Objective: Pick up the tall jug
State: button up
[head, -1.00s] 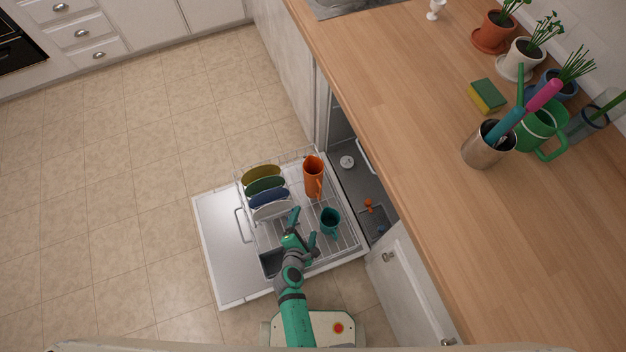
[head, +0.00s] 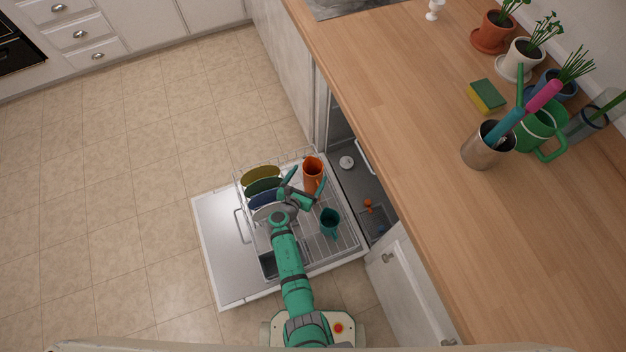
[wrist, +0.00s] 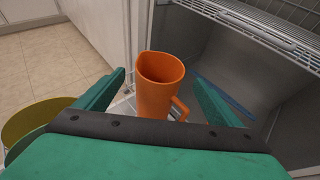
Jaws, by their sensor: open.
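The tall jug is orange with a side handle and stands upright in the dishwasher's pulled-out rack; it shows in the head view (head: 312,170) and in the wrist view (wrist: 158,88). My gripper (head: 307,180) is open, its fingers spread on either side of the jug in the picture. In the wrist view my gripper (wrist: 158,85) has the jug between its two green fingers, with its handle towards the right finger. I cannot tell how far forward the jug is from the fingertips. The jug's lower part is hidden by my gripper in the wrist view.
Several plates (head: 262,180) stand in the rack (head: 345,243) left of the jug. A teal mug (head: 330,222) stands to the right, nearer my base. The dishwasher door (head: 220,250) lies open. The wooden counter (head: 430,120) rises to the right.

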aim_at(313, 168)
jog(key=shift+x, duration=2.7)
jog(key=shift+a, duration=0.1)
jog(key=c, duration=1.7)
jog(key=shift+r, duration=0.2)
